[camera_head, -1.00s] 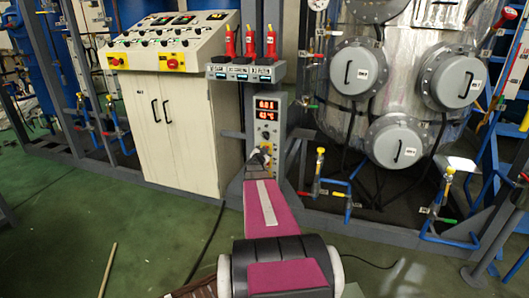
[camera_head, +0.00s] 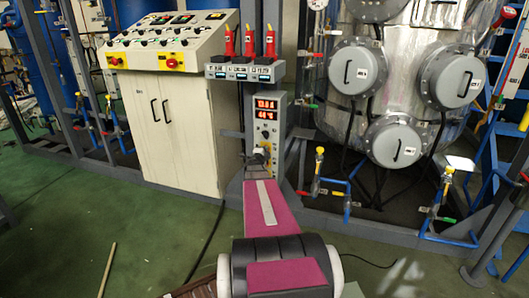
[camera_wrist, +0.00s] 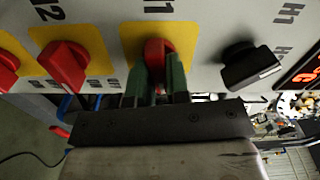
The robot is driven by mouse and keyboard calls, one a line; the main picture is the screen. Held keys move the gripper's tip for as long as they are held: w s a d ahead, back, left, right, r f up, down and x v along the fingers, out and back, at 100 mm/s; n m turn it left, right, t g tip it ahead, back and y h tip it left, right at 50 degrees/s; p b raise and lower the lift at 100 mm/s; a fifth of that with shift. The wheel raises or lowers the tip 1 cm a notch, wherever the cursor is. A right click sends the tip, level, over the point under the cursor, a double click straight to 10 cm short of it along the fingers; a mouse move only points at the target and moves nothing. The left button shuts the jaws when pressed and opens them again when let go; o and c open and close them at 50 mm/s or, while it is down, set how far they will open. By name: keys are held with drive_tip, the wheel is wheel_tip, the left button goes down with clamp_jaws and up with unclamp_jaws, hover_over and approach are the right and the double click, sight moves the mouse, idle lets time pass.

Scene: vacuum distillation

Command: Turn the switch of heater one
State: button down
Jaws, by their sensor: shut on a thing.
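A red rotary knob (camera_wrist: 155,48) on a yellow plate sits on the grey panel in the wrist view. The black label by it is only partly readable. My gripper (camera_wrist: 157,66) has its green fingers on either side of this knob and is shut on it, hiding its lower part. A second red knob on yellow (camera_wrist: 67,64) and a black knob (camera_wrist: 250,66) sit to its left and right. In the head view my gripper (camera_head: 257,160) is at the lower front of the narrow control box (camera_head: 280,120), small and partly hidden by my arm.
The box's lit red display (camera_head: 266,108) is above my gripper. Three red-handled switches (camera_head: 250,45) stand on a shelf above. A cream control cabinet (camera_head: 165,120) is to the left. Valves with blue pipes (camera_head: 325,185) are to the right.

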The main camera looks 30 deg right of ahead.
drive_tip(key=shift+m, duration=1)
drive_tip(key=shift+f, duration=0.1)
drive_tip(key=c, duration=1.1)
unclamp_jaws()
drive_tip(key=v, duration=1)
drive_tip(key=shift+s+a, duration=0.25)
drive_tip(key=shift+a, duration=0.05)
